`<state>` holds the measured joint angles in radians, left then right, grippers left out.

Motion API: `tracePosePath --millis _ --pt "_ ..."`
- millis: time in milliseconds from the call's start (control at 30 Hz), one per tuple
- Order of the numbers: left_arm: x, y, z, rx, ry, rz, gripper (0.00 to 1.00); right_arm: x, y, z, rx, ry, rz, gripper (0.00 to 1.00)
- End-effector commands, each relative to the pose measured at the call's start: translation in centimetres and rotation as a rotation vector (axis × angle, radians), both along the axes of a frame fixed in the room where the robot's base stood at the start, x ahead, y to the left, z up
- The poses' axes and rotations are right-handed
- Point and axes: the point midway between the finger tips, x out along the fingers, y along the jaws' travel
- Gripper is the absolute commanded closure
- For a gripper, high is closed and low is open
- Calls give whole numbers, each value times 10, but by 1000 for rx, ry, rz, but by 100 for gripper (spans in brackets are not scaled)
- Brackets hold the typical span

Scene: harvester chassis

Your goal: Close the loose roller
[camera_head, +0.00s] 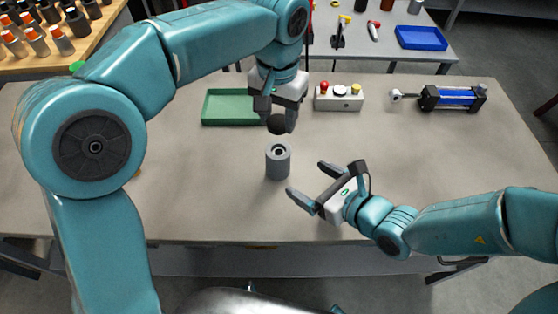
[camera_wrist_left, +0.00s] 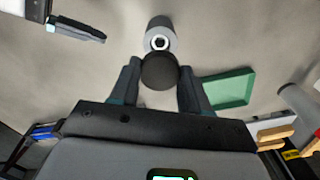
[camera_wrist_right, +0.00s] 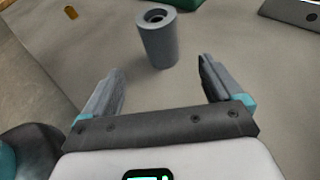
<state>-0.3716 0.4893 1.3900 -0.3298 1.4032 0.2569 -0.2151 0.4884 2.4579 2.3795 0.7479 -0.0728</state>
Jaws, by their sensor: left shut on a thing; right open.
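The loose roller (camera_head: 278,162) is a grey upright cylinder on the middle of the table. Its open top has a hole, which shows in the left wrist view (camera_wrist_left: 160,30) and right wrist view (camera_wrist_right: 157,40). My left gripper (camera_head: 280,126) is shut on a dark round cap (camera_wrist_left: 159,72) and holds it above and slightly behind the roller, apart from it. My right gripper (camera_head: 306,180) is open and empty, low over the table to the right of the roller. The roller stands beyond its spread fingers in the right wrist view, not between them.
A green tray (camera_head: 230,108) lies behind the roller. A button box (camera_head: 339,98) and a blue cylinder with black ends (camera_head: 452,97) sit at the back right. A small orange piece (camera_wrist_right: 71,12) lies left of the roller.

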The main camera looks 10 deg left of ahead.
Motion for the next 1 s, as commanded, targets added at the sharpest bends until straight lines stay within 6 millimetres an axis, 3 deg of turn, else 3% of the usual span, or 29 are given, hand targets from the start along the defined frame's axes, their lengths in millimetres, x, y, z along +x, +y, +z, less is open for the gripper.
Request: tracePosePath --millis 167,600,1000 --pt "1 0 0 0 0 0 82 10 15 -8 0 2 4 7" --pt "4 0 0 0 1 -1 82 54 76 -38 1 0 1 7" --pt "4 0 0 0 0 0 82 65 92 -45 1 1 0 7"
